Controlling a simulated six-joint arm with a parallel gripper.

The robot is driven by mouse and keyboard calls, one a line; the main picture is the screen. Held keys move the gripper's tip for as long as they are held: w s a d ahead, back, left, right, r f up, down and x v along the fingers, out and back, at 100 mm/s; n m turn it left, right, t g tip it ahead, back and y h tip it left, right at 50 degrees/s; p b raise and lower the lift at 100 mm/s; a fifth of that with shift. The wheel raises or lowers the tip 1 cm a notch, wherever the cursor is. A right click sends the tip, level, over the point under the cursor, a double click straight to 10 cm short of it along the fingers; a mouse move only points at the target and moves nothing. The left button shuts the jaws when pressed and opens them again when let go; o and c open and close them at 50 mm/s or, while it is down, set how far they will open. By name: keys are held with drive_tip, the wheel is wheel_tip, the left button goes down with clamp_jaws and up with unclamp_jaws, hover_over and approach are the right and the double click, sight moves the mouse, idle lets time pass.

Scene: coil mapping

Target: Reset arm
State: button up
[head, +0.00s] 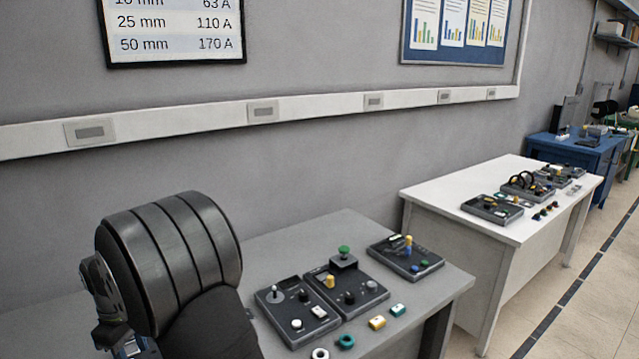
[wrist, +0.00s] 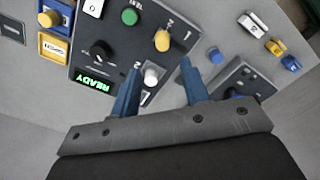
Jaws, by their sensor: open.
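In the wrist view my gripper (wrist: 160,68) shows two blue fingers spread apart with nothing held between them. A white knob (wrist: 151,76) on a dark control panel (wrist: 122,48) appears between the fingertips. I cannot tell whether the fingers touch the panel. The panel carries a green READY display (wrist: 94,86), a black knob (wrist: 101,51), a green knob (wrist: 129,16) and a yellow knob (wrist: 162,41). In the head view my arm fills the lower left, and its gripper cannot be made out there.
The grey table (head: 300,236) holds a left panel (head: 285,310), a middle panel (head: 350,311) and a right panel (head: 385,251). A white table (head: 450,190) stands beyond, near the wall.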

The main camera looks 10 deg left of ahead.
wheel_tip(320, 180, up, 7)
wheel_tip(320, 180, down, 16)
drive_tip(key=shift+s+f, duration=0.1)
drive_tip(key=shift+f, duration=0.15)
drive_tip(key=s+a, duration=0.1)
drive_tip(key=s+a+f, duration=0.1)
drive_tip(key=s+a, duration=0.1)
wheel_tip(320, 180, up, 19)
drive_tip(key=m, duration=0.9)
drive_tip(key=shift+a, duration=0.15)
